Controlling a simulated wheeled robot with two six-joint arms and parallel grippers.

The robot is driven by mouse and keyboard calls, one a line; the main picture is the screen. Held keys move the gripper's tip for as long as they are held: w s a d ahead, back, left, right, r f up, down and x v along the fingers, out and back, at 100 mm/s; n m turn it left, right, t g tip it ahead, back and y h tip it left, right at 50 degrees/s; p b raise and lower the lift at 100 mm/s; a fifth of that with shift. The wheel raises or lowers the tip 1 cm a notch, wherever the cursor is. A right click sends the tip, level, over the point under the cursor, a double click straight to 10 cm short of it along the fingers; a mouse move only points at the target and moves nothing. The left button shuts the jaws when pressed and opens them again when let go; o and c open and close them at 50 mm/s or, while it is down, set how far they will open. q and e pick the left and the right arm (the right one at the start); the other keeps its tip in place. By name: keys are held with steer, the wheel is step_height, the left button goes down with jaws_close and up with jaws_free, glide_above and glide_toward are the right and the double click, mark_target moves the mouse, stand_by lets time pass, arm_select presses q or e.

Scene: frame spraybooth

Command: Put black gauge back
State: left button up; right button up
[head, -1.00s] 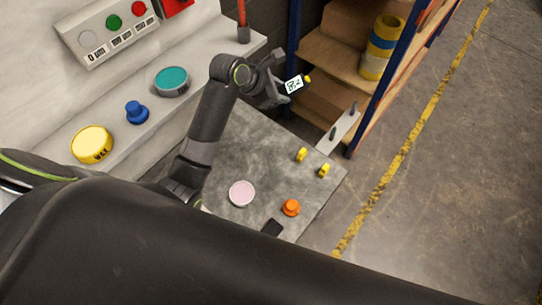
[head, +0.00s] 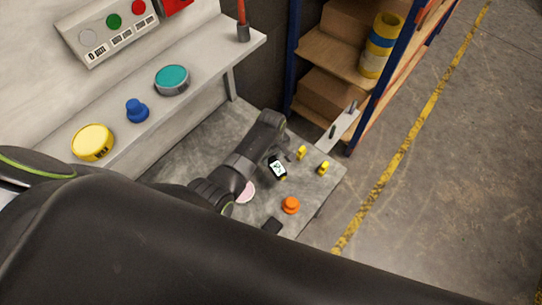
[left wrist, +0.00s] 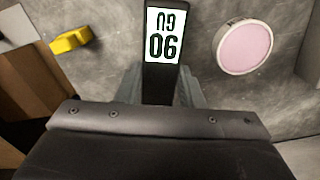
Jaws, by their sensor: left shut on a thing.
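The black gauge (head: 278,168) has a white display with dark digits. My left gripper (head: 271,158) is shut on it and holds it low over the grey table. In the left wrist view the gauge (left wrist: 163,72) stands out from between the fingers of my left gripper (left wrist: 160,93), its display facing the camera. Two small yellow brackets, one nearer (head: 301,153) and one farther right (head: 323,168), are on the table just right of the gauge. One yellow bracket (left wrist: 71,40) shows in the left wrist view, apart from the gauge. My right gripper is not seen.
A pink round tin (head: 245,192) is partly hidden by my left arm. An orange knob-shaped piece (head: 291,205) and a flat black item (head: 272,226) lie near the front. A shelf rack (head: 325,58) stands behind. The ledge (head: 205,75) at left holds teal, blue and yellow pieces.

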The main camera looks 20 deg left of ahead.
mark_target(271, 159)
arm_select(q)
steer(key=shift+r+p, duration=0.25)
steer(key=shift+p, duration=0.25)
step_height(271, 159, down, 4)
steer(key=b, duration=0.3)
steer(key=shift+f+b, duration=1.2)
steer(key=shift+f, duration=0.35)
steer(key=shift+f, duration=0.15)
steer(key=shift+f+b, duration=0.5)
steer(key=o, duration=1.2)
steer(key=shift+o, duration=0.2)
